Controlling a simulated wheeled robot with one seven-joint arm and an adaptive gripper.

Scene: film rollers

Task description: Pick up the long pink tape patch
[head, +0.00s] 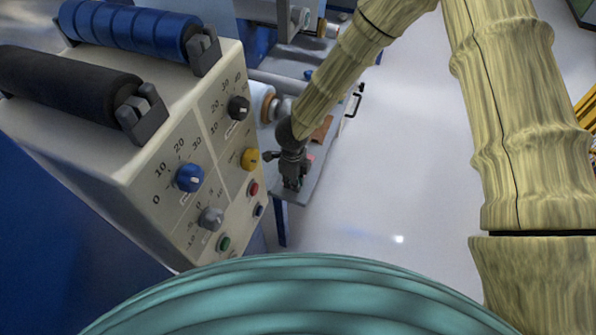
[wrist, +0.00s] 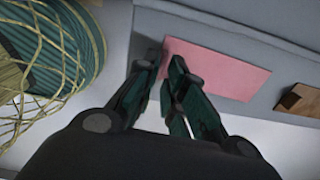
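The long pink tape patch (wrist: 225,68) is a flat pink rectangle on a grey tray (wrist: 165,22) in the wrist view. My gripper (wrist: 163,65) is over the patch's left end, and its right finger hides part of it. The fingers are apart, with a narrow gap and nothing seen held between them. Whether the fingertips touch the patch, I cannot tell. In the head view my gripper (head: 291,184) points down at the near end of the grey tray (head: 308,178). The patch is mostly hidden there behind the gripper.
A brown block (wrist: 300,103) lies on the tray right of the patch; it also shows in the head view (head: 322,128). A control panel (head: 215,165) with knobs and buttons stands close left of my gripper. Rollers (head: 130,28) sit above it. Open floor (head: 400,180) lies to the right.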

